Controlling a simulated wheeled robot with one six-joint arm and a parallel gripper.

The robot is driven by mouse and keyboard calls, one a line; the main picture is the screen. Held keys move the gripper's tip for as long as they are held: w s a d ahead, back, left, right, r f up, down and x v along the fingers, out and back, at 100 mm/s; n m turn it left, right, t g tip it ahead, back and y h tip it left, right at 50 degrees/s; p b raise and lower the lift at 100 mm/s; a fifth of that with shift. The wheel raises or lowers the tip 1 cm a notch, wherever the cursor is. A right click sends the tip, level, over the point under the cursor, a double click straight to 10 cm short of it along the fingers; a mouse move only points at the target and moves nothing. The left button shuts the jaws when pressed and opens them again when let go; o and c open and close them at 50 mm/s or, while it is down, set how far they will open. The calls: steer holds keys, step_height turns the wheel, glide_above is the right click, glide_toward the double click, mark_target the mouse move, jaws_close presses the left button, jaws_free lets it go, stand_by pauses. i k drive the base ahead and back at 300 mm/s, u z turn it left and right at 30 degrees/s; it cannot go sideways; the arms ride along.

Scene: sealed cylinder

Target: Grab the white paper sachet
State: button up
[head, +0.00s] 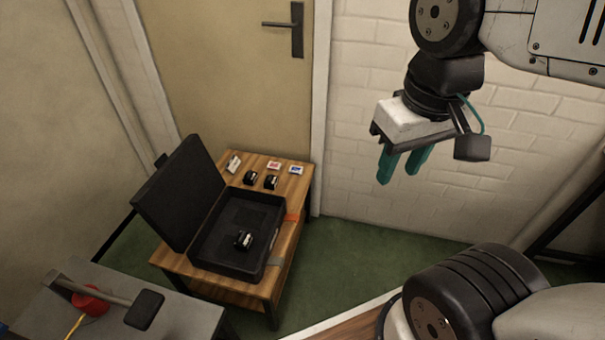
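A small white packet (234,163), which looks like the white paper sachet, lies at the back left of the wooden table (265,288), beside the black case's lid. Two other small white packets lie to its right, one with a red mark (274,165) and one with a blue mark (296,170). They are too small to read. My gripper (398,177) has two teal fingers pointing down, spread apart with nothing between them. It hangs in the air in front of the white brick wall, right of the table in the picture and apart from all packets.
An open black case (210,262) with a small dark cylinder (243,240) inside covers much of the table; its lid (182,195) stands up on the left. Two dark cylinders (271,182) lie near the packets. A grey table (185,325) holds a hammer (143,308). Green floor is clear.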

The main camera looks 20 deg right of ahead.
mark_target(294, 169)
steer(key=z, duration=0.55)
steer(key=k, duration=1.2)
steer(key=z, duration=1.2)
steer(key=i, duration=1.55)
steer(key=u, duration=0.6)
steer(key=i, duration=0.65)
steer(key=u, duration=0.9)
steer(key=i, duration=0.25)
steer(key=u, duration=0.3)
